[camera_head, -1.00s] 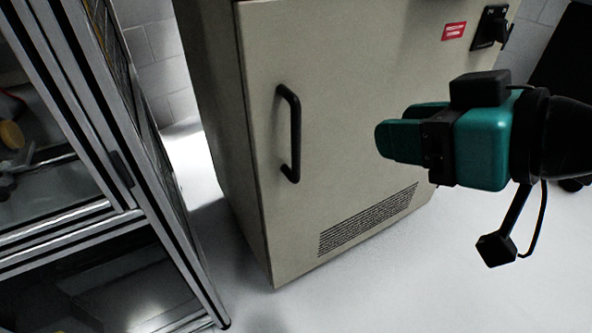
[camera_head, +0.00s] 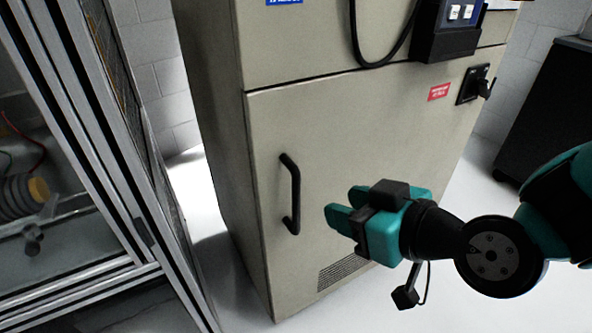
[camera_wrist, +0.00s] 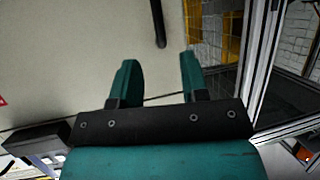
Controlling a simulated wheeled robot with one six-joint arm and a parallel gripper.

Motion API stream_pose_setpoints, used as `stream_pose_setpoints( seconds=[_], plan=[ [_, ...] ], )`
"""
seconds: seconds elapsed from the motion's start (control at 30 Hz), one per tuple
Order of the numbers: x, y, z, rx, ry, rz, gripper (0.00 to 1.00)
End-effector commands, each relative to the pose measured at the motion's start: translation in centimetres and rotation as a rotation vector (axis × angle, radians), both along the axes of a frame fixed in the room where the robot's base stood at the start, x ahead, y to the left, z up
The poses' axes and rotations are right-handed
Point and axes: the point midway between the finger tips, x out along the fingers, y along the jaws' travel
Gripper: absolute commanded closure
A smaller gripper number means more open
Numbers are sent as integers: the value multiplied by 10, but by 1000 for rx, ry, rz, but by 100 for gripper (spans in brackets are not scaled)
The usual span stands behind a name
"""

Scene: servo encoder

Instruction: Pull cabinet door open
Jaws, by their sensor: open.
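The beige cabinet door (camera_head: 375,150) is shut, with a black vertical bar handle (camera_head: 291,194) near its left edge. My teal gripper (camera_head: 342,208) is in front of the door, to the right of the handle, and its fingers point left. In the wrist view my gripper (camera_wrist: 158,82) has its two fingers apart with nothing between them. The handle (camera_wrist: 158,22) shows there beyond the fingertips, its far end cut off by the frame's top edge. The fingers are apart from the handle.
A metal-framed glass enclosure (camera_head: 140,200) stands at the left, close to the cabinet's side. A red label (camera_head: 439,92) and a black rotary switch (camera_head: 474,85) are at the door's upper right. A vent (camera_head: 341,272) is low on the door. Pale floor (camera_head: 243,300) shows in front.

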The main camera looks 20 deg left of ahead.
Motion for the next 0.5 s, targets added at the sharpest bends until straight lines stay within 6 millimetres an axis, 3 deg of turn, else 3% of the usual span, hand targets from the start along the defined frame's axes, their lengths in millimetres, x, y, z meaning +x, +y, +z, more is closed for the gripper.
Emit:
stream_pose_setpoints(
  seconds=[0.2, 0.5],
  plan=[
    [6, 8, -3, -8, 4, -13, 59],
    [37, 66, -34, -4, -2, -9, 59]
  ],
)
